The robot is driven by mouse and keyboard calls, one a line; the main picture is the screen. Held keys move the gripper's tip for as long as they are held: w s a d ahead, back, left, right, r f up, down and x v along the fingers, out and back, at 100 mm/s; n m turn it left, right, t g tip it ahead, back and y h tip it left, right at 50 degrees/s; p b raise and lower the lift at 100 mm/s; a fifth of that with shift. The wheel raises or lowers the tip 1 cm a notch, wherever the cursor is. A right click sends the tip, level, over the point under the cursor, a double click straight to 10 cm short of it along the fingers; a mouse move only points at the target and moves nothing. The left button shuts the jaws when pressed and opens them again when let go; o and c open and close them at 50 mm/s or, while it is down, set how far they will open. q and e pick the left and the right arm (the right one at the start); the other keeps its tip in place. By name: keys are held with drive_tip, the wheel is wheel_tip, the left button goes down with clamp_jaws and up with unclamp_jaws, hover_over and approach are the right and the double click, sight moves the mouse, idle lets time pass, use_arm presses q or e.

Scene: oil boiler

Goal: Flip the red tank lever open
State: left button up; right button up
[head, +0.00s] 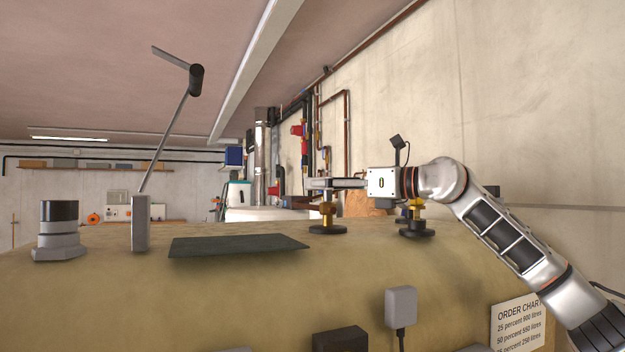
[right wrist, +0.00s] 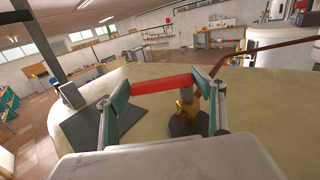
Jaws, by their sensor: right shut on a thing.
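The red tank lever (right wrist: 162,83) lies as a red bar between the two fingers of my right gripper (right wrist: 160,86) in the right wrist view. The fingers touch it near its two ends. A brass valve (right wrist: 187,100) on a dark round base is just below the right end of the lever. In the head view my right gripper (head: 318,184) is level, right above the brass valve (head: 327,211) on the tank top; the lever is hidden there by the fingers. My left gripper is in neither view.
The tan tank (head: 200,300) fills the foreground. A second brass valve (head: 414,222) stands under my right wrist. A dark flat plate (head: 238,246), a grey post (head: 140,222) with a tall rod and a grey cap (head: 59,225) are left on the tank. Pipes line the right wall.

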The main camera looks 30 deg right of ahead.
drive_tip(key=o, duration=1.6)
drive_tip(key=v, duration=1.2)
drive_tip(key=shift+f, duration=0.1)
